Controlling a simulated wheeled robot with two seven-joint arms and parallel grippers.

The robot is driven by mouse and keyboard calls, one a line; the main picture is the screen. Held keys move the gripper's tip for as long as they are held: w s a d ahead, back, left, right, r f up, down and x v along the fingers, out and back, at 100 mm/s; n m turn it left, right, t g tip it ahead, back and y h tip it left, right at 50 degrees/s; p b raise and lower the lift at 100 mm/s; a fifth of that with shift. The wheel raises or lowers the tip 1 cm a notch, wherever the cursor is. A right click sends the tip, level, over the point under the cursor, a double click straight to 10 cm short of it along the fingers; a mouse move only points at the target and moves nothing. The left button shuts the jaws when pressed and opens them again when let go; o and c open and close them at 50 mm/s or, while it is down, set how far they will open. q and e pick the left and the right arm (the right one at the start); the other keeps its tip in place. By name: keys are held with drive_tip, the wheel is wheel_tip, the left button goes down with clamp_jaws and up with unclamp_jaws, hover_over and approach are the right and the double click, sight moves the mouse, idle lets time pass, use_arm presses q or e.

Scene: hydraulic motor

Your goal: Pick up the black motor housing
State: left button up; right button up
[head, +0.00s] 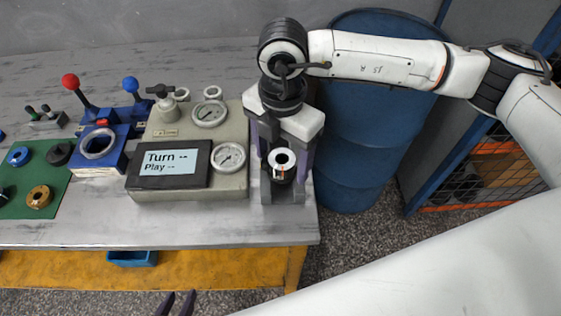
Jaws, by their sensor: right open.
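A dark, upright cylindrical part with a white ring on top (281,158) stands at the right end of the table, on a grey stand; it may be the black motor housing. A black round part (59,153) also lies on the green mat (53,211); I cannot tell for sure which is the housing. My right gripper (280,172) points down with its purple fingers apart, one on each side of the white-ringed part. Contact cannot be seen. My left gripper (175,303) shows only its two dark fingertips at the bottom edge, apart and empty, in front of the table.
A grey gauge unit with a display (168,163) stands just left of my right gripper. Blue lever blocks (99,146) stand further left. A gold ring (39,197) and a blue ring (18,156) lie on the mat. A blue barrel (362,140) stands beyond the table's right edge.

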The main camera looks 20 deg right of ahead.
drive_tip(key=shift+f, duration=0.4)
drive_tip(key=shift+c, duration=0.3)
drive_tip(key=c, duration=1.4)
use_arm(q)
drive_tip(key=shift+w+r, duration=0.2)
drive_tip(key=shift+w, duration=0.15)
use_arm(e)
drive_tip(key=shift+o, duration=0.2)
use_arm(q)
drive_tip(key=shift+s+f+b, duration=0.1)
drive_tip(key=shift+f+b, duration=0.4)
use_arm(e)
wheel_tip(320, 180, up, 10)
drive_tip(key=shift+r, duration=0.15)
